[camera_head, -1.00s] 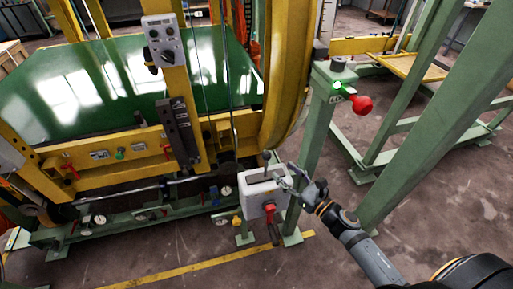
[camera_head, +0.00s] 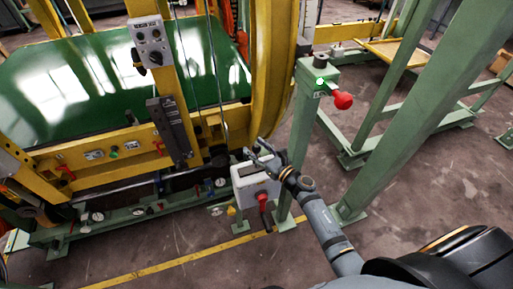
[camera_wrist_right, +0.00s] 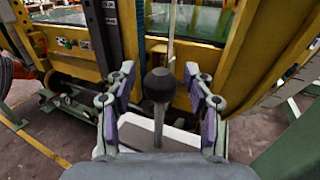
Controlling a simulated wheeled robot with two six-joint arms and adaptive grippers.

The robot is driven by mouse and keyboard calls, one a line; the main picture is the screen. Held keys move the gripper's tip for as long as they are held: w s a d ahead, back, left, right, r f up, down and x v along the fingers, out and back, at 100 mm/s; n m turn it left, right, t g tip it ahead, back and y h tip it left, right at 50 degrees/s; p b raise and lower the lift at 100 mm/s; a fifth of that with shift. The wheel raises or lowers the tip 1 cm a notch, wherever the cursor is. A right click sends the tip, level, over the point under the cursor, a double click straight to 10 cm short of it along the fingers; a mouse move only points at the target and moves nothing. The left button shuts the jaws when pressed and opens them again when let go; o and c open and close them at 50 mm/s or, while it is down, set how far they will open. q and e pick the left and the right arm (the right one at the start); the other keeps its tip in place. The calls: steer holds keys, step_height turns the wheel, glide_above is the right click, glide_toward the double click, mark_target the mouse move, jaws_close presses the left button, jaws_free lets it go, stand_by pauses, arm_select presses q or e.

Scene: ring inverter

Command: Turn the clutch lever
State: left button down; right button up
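A lever with a black ball knob (camera_wrist_right: 158,85) on a thin metal stem rises from a white box (camera_head: 246,178). No readable label shows that it is the clutch lever. My right gripper (camera_head: 257,148) is at the top of this box. In the right wrist view the right gripper (camera_wrist_right: 158,92) is open. Its two fingers stand on either side of the knob and stem, with a visible gap on each side. In the head view the fingers partly hide the lever's top. My left gripper is not in view.
A red-knobbed handle (camera_head: 342,99) with a green light sits on a green post (camera_head: 303,120) right of the box. A red handle (camera_head: 262,200) is on the box's front. A yellow frame and large ring (camera_head: 277,70) stand behind. Floor is open at front left.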

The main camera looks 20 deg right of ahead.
jaws_close()
stand_by(0.3)
steer(key=shift+a+r+n+g+p, duration=0.1)
steer(key=shift+a+n+g+p, duration=0.2)
steer(key=shift+a+n+p, duration=0.4)
steer(key=shift+s+a+f+n+g+h+p, duration=0.1)
steer(key=shift+a+f+n+g+h+p, duration=0.25)
steer(key=shift+a+n, duration=0.3)
steer(key=shift+a+f+n+g+h+p, duration=0.1)
steer(key=shift+a+f+n+p, duration=0.25)
steer(key=shift+a+n+p, duration=0.35)
steer(key=shift+s+a+f+n+g+h+p, duration=0.15)
steer(key=shift+a+f+n+h+p, duration=0.2)
steer(key=shift+a, duration=0.45)
steer(key=shift+w, duration=0.1)
